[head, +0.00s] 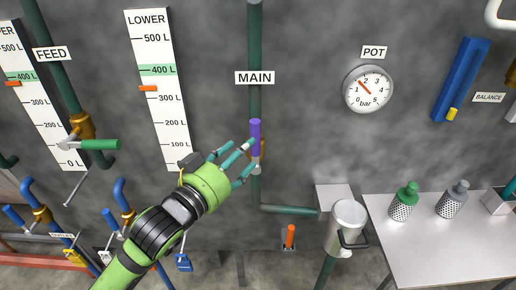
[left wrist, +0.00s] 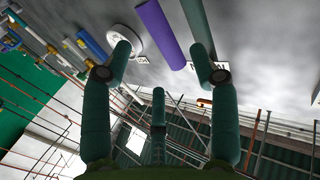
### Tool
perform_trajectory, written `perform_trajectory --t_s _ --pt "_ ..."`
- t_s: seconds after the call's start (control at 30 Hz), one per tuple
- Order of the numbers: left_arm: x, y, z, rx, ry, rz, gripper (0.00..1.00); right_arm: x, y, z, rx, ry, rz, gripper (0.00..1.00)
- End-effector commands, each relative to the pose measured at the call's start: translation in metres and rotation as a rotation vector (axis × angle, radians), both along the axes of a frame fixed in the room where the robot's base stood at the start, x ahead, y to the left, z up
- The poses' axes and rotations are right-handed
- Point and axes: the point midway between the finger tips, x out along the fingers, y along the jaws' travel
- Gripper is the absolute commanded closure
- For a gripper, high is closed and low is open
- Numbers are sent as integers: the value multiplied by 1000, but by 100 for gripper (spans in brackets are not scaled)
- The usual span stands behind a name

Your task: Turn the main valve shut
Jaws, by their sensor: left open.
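The main valve's purple handle (head: 255,137) stands upright, in line with the dark green pipe (head: 255,45) below the MAIN label (head: 254,78). Part of the brass valve body is hidden behind my fingers. My left gripper (head: 241,160) is open, with its teal fingers spread just left of and below the handle. In the left wrist view, the purple handle (left wrist: 160,33) lies beyond and between the two upper fingertips of the left gripper (left wrist: 169,65), beside the green pipe (left wrist: 197,22). I cannot tell whether any finger touches it. My right gripper is not in view.
The feed valve's green handle (head: 100,144) points right, at the left. A pressure gauge (head: 368,89) hangs right of the main pipe. A grey canister (head: 347,220) and a table (head: 440,246) with bottles stand at the right. Blue-handled valves (head: 120,192) are low at the left.

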Motion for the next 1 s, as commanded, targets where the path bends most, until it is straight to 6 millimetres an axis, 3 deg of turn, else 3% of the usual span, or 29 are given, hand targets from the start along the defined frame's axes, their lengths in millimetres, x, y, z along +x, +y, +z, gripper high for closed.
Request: perform_trajectory --t_s 0.5,0.9,1.0 --pt "51 -35 4 -2 -2 -1 40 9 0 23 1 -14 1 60" --pt "57 -39 2 -1 -4 -2 40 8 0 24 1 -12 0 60" --pt "57 -39 2 -1 -4 -1 80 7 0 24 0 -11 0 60"
